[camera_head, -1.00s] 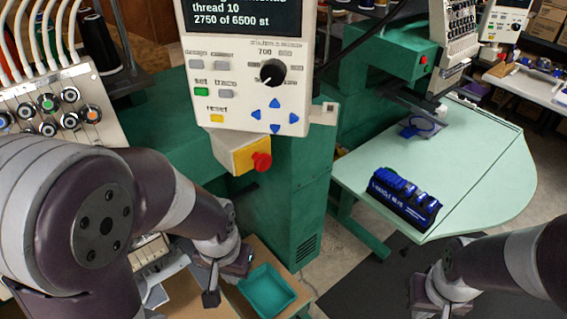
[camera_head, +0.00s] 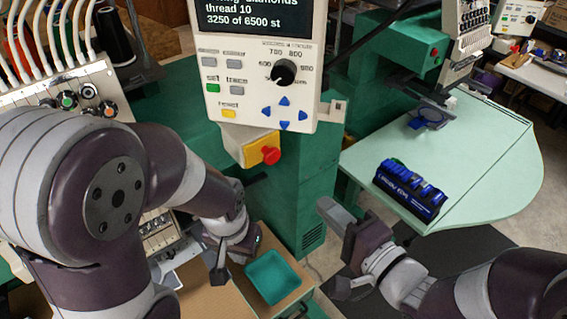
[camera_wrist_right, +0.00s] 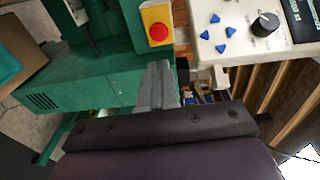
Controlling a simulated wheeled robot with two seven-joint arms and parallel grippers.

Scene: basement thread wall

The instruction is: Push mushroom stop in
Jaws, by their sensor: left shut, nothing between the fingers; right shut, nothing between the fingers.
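The red mushroom stop (camera_head: 271,155) sticks out from a yellow-faced box (camera_head: 256,150) under the white control panel (camera_head: 262,75). It also shows in the right wrist view (camera_wrist_right: 158,33), above the tips of my right gripper (camera_wrist_right: 156,72), with a gap between them in the picture. In the head view my right gripper (camera_head: 330,208) is shut and empty, below and to the right of the stop and apart from it. My left gripper (camera_head: 219,272) is shut and empty, low beside the teal tray, well below the stop.
A teal tray (camera_head: 272,277) stands on a cardboard-coloured surface at lower middle. A pale green table (camera_head: 470,150) at right carries a blue rack of spools (camera_head: 409,188). Green machine bodies stand behind the panel. The panel's screen reads 3250 of 6500 st.

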